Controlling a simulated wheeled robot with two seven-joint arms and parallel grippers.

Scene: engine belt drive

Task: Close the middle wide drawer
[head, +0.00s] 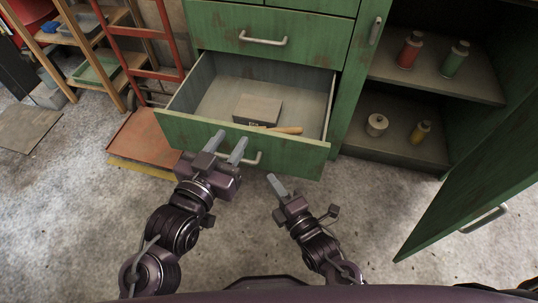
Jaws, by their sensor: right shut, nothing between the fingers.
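A wide green drawer (295,150) is pulled out from the cabinet. A grey box (257,109) and a wooden-handled item (286,130) lie inside it. The drawer's metal handle (256,158) is partly hidden by my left gripper. My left gripper (231,142) is open, its two fingers apart and overlapping the drawer front in the picture; I cannot tell whether they touch it. My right gripper (274,179) is shut and empty, below and right of the handle, seemingly apart from the drawer.
Another wide drawer (230,30) above is shut. At right, an open compartment holds a red bottle (410,52), a green bottle (455,60) and smaller containers; its green door (470,200) swings out. A red cart (148,137) stands left. Concrete floor in front is clear.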

